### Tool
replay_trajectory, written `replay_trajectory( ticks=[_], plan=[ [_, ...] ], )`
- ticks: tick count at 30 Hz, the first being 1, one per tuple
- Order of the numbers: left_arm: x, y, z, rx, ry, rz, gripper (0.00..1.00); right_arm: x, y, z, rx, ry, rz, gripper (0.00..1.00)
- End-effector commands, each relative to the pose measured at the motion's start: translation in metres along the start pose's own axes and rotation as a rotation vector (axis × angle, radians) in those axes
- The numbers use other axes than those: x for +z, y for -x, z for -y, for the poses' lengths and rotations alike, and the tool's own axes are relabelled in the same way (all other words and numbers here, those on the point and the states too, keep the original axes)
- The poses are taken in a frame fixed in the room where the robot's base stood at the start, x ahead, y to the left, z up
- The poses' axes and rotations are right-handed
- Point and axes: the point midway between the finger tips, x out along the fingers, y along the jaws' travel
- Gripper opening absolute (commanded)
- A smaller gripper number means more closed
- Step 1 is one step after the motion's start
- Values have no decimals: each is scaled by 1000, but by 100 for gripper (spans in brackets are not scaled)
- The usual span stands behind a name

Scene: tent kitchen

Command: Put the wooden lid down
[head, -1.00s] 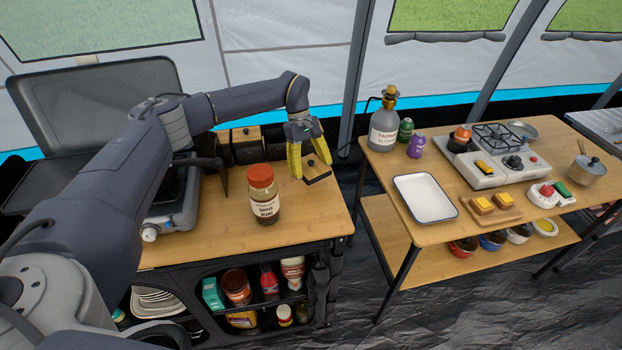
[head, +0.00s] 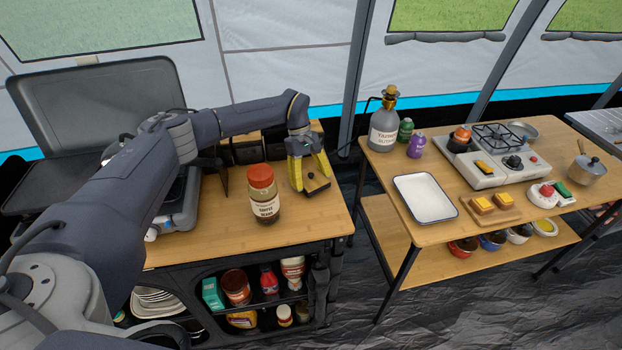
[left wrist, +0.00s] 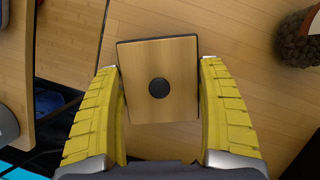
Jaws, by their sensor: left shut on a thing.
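The wooden lid (head: 316,183) is a small square board with a dark edge and a round black knob. It also shows in the left wrist view (left wrist: 178,62), knob facing the camera. My left gripper (head: 311,186) has yellow fingers and is shut on the lid, one finger at each side edge. The lid is low over the right part of the near wooden table (head: 215,235). I cannot tell if it touches the tabletop. My right gripper is not in view.
A coffee bean jar (head: 264,196) with an orange-red lid stands left of the gripper. Dark wood-topped boxes (head: 248,148) stand behind it. The table's right edge is close to the lid. A second table with a white tray (head: 425,198) stands across a gap.

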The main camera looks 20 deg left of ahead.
Motion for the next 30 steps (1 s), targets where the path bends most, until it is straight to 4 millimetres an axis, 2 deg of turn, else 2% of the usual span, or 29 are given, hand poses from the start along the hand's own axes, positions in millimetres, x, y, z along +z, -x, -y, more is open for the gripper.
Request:
replay_trajectory(
  ticks=[2, 3, 8, 16, 20, 23, 30],
  plan=[
    [-1, -2, 0, -1, 0, 0, 46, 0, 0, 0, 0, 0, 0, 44],
    [-1, -2, 0, -1, 0, 0, 80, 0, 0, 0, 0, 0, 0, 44],
    [-1, -2, 0, -1, 0, 0, 99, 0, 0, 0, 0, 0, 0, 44],
    [0, -1, 0, 0, 0, 0, 100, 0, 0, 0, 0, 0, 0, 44],
    [0, 7, 0, 1, 0, -1, 100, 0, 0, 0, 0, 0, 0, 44],
    [0, 20, 0, 1, -1, -2, 100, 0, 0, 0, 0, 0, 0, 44],
    [0, 64, -1, 3, 0, -3, 100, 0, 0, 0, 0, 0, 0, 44]
  ],
)
